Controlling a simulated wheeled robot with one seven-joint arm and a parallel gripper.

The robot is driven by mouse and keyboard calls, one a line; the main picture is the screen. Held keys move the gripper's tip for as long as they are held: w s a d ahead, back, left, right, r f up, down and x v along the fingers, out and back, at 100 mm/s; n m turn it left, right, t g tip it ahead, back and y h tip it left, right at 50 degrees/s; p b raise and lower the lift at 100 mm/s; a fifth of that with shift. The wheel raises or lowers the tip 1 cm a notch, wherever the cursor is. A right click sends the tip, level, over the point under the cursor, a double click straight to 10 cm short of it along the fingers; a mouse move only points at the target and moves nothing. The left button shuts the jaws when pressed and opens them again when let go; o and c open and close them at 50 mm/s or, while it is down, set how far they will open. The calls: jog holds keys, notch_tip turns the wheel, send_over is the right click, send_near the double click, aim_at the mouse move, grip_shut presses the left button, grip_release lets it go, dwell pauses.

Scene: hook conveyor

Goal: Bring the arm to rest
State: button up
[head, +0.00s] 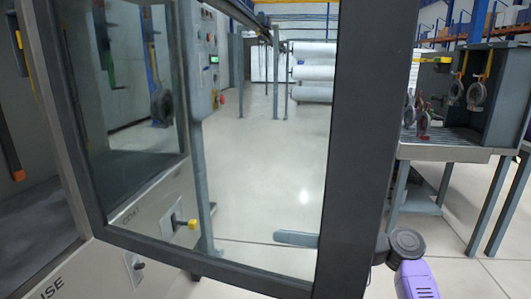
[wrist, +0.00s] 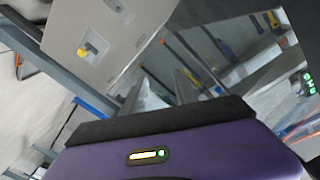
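My arm shows in the head view at the lower right, with a purple link and a dark round joint beside the dark door post. The purple body of my gripper (wrist: 190,150) fills the bottom of the wrist view, with a black edge and a small lit indicator. No fingertips show clearly, so I cannot tell whether it is open or shut. Nothing is seen held. A grey rounded bar (head: 297,238) shows left of the post in the head view; I cannot tell what it belongs to.
A dark-framed door (head: 345,140) stands close in front, beside my arm. A cabinet panel carries a yellow knob (head: 190,223), which also shows in the wrist view (wrist: 88,49). A grey table (head: 445,148) with hanging discs stands at the right. Floor (head: 270,170) beyond the frame is clear.

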jog(key=s+f+m+t+h, duration=0.3)
jog(key=s+f+m, duration=0.15)
jog(key=f, duration=0.75)
jog(key=s+f+m+t+h, duration=0.3)
jog(key=s+f, duration=0.2)
jog(key=f, duration=0.7)
jog(key=s+d+f+m+t+h, duration=0.15)
jog(key=s+d+f+h, duration=0.25)
jog(key=s, duration=0.5)
jog(key=s+d+f+m+h, duration=0.2)
jog(key=s+d+f+h, duration=0.15)
jog(key=s, duration=0.65)
jog(key=s+d+r+h, duration=0.2)
jog(key=s+d+r, duration=0.15)
jog(key=s, duration=0.55)
jog(key=s+d+r+n+t+h, duration=0.2)
jog(key=s+d+r+n+t, duration=0.15)
jog(key=s+r, duration=0.95)
notch_tip(320, 180, up, 19)
jog(key=w+p, duration=0.1)
jog(key=p, duration=1.6)
jog(key=shift+w+d+m+g+p, duration=0.15)
jog(key=shift+d+m+g+p, duration=0.15)
jog(key=shift+m+g, duration=0.15)
jog(key=shift+r+y, duration=0.1)
jog(key=shift+y, duration=0.15)
